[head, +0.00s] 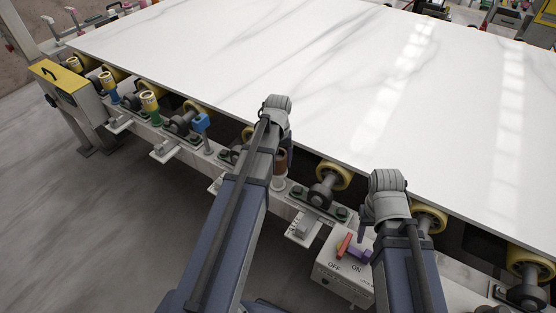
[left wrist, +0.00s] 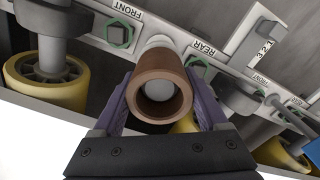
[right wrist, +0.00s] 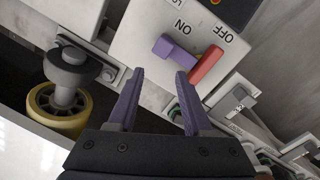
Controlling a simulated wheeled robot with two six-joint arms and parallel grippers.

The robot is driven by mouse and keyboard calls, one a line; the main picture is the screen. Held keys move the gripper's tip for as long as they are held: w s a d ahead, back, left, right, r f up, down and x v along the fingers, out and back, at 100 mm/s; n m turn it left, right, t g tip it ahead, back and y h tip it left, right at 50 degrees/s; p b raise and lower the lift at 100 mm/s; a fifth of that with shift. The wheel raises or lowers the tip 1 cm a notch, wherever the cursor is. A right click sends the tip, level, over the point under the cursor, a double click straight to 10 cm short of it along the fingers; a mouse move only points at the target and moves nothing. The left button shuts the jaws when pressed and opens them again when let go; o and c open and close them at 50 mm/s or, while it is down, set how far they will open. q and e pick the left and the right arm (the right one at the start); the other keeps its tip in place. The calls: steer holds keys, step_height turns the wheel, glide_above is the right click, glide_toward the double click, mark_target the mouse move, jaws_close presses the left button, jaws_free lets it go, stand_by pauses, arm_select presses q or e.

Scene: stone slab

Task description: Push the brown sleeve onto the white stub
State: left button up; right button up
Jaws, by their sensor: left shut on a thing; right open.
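The brown sleeve (left wrist: 146,63) is between the purple fingers of my left gripper (left wrist: 160,80), which is shut on it. The white stub (left wrist: 160,41) shows just behind the sleeve's far end, and a pale round end shows inside the bore. The sleeve appears lined up with the stub and around its end; the exact depth is unclear. In the head view the sleeve (head: 281,158) shows beside my left wrist, above the pale stub (head: 279,183); my left fingers are hidden. My right gripper (right wrist: 158,78) is open and empty, in front of a switch box.
The switch box (head: 330,276) has red and purple levers marked OFF and ON. A large white slab (head: 300,70) lies on yellow rollers (head: 334,175) behind the rail. Blue (head: 201,123) and green (head: 149,103) fittings stand along the rail. Grey floor at left is clear.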

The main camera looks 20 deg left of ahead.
arm_select(q)
steer(key=shift+f+b, duration=0.45)
steer(key=shift+f, duration=0.15)
arm_select(e)
steer(key=shift+f, duration=0.55)
arm_select(q)
steer(key=o, duration=1.4)
steer(key=shift+r, duration=0.1)
steer(key=shift+c, duration=0.2)
arm_select(e)
steer(key=shift+r, duration=0.1)
arm_select(q)
step_height(320, 180, up, 8)
steer(key=p, duration=0.8)
arm_select(e)
step_height(320, 180, up, 8)
arm_select(q)
steer(key=s+d+r+m+p, duration=0.1)
steer(key=s+d+m, duration=0.3)
steer(key=s+d, duration=0.3)
steer(key=s+d+r+m+y+p, duration=0.1)
steer(key=s+d+m, duration=0.3)
steer(key=s+d, duration=0.4)
steer(key=d, duration=0.7)
arm_select(e)
steer(key=shift+r, duration=0.85)
